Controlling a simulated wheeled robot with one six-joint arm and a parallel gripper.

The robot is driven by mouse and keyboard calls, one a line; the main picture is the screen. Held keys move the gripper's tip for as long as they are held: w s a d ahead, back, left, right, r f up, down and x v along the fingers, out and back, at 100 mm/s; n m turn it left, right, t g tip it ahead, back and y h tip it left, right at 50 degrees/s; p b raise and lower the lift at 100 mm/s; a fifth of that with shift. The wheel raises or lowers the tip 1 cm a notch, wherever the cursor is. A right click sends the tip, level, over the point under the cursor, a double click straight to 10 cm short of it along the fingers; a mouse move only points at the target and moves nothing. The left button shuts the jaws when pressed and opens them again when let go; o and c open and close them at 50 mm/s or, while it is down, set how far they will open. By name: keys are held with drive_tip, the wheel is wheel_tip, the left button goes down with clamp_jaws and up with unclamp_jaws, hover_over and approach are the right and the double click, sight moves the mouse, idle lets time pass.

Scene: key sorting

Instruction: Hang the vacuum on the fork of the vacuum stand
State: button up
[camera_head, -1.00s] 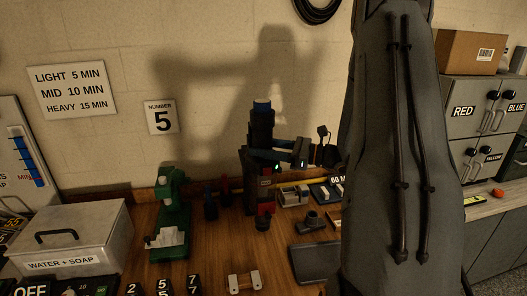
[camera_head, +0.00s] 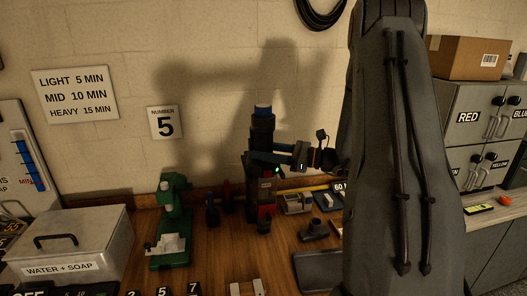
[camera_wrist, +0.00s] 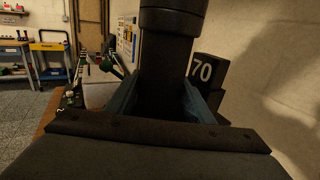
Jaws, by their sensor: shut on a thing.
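The vacuum (camera_head: 262,134) is a dark upright cylinder with a blue top and red parts lower down. My gripper (camera_head: 265,163) comes in from the right and is shut around its middle. The wrist view shows the vacuum's dark body (camera_wrist: 167,65) upright between the blue fingers of my gripper (camera_wrist: 168,105). In the head view its lower end is close to the bench top; I cannot tell whether it touches anything. I cannot make out the stand's fork; it may be hidden behind or below the vacuum.
A green device (camera_head: 172,222) stands left of the vacuum, with a grey WATER + SOAP box (camera_head: 65,250) farther left. Dark and red bottles (camera_head: 212,209) are close by. A dark tray (camera_head: 311,271) lies in front on the right. A 70 sign (camera_wrist: 203,70) is beside the vacuum in the wrist view.

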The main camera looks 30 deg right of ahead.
idle(0.3)
drive_tip(key=o, duration=1.3)
drive_tip(key=shift+c, duration=0.2)
drive_tip(key=shift+f, duration=0.15)
drive_tip(key=b+v, duration=0.3)
drive_tip(key=v, duration=0.4)
drive_tip(key=shift+s+d, duration=0.3)
drive_tip(key=shift+a, duration=0.1)
